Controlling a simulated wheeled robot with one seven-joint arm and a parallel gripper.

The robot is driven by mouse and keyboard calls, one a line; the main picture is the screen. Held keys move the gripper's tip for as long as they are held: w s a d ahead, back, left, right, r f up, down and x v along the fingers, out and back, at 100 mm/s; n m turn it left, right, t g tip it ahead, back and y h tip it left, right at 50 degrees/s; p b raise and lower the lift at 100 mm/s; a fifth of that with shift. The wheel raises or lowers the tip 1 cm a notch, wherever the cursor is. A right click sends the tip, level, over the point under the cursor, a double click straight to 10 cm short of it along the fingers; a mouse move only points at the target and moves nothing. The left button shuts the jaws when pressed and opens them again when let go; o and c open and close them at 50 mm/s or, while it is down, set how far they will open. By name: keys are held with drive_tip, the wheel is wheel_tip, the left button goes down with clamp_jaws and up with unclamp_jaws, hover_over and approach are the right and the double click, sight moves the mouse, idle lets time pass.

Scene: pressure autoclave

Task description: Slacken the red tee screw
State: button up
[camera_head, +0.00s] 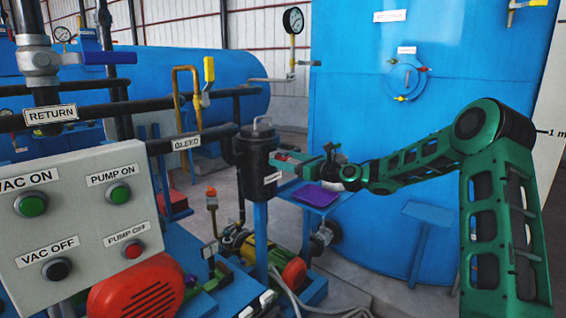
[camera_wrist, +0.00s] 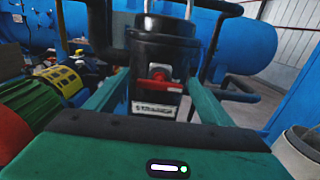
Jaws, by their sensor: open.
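The red tee screw (camera_wrist: 160,86) sits on the front of a black cylindrical vessel (camera_wrist: 165,52), above a white label, in the wrist view. Its red bar looks roughly level. In the head view it is a small red spot (camera_head: 280,157) beside the vessel (camera_head: 257,165), partly hidden by my gripper. My gripper (camera_head: 287,162) is open and empty, at the right side of the vessel. In the wrist view its green fingers (camera_wrist: 160,80) lie to the left and right of the tee screw, with visible gaps. Whether the fingertips reach past the bar is hard to tell.
A purple tray (camera_head: 316,194) lies below my gripper. A grey control panel (camera_head: 80,225) stands at the left. Black pipes (camera_head: 125,108) run into the vessel area. A large blue tank (camera_head: 430,90) stands behind my arm. Pumps and motors (camera_head: 255,255) crowd the floor below.

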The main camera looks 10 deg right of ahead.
drive_tip(key=shift+w+a, duration=0.4)
drive_tip(key=shift+w, duration=0.2)
drive_tip(key=shift+c, duration=0.6)
drive_tip(key=c, duration=0.9)
